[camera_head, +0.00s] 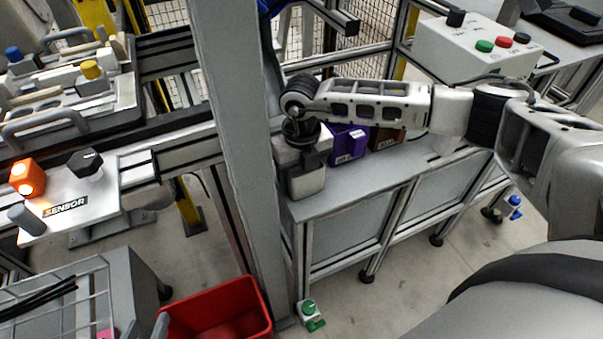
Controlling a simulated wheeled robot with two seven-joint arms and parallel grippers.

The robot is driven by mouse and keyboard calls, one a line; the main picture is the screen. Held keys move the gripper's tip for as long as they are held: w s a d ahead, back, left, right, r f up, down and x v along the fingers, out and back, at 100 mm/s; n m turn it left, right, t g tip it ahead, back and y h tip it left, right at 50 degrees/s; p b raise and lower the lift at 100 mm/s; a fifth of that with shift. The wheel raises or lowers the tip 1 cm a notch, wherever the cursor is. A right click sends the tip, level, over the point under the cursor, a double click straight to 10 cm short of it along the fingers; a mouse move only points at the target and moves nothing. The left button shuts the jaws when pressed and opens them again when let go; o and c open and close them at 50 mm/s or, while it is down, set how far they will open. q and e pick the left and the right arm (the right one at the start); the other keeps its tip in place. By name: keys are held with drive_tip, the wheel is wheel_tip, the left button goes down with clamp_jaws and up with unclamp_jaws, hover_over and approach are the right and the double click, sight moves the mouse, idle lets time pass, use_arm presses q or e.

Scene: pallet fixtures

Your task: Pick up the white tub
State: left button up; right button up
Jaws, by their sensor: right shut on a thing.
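My right arm reaches in from the right across the grey bench (340,195). My right gripper (306,180) points down at the bench's left end, beside the purple bin. It is shut on a pale tub (284,152), which I take to be the white tub. The gripper and wrist cover much of this tub, so its shape and the exact grip are hard to see. I cannot tell whether the tub still touches the bench. I do not make out my left gripper.
A purple bin (348,142) and a brown bin (386,138) stand right of the gripper. A grey post (235,140) rises close on its left. A white button box (470,47) is behind the arm. A red crate (222,310) stands on the floor, and a sensor plate (105,200) is left.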

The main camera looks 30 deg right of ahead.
drive_tip(key=shift+r, duration=0.15)
drive_tip(key=shift+r, duration=0.6)
drive_tip(key=s+d+r, duration=0.3)
drive_tip(key=s+r, duration=0.8)
drive_tip(key=s, duration=0.2)
drive_tip(key=shift+s+d+r, duration=0.3)
drive_tip(key=shift+s+d, duration=0.05)
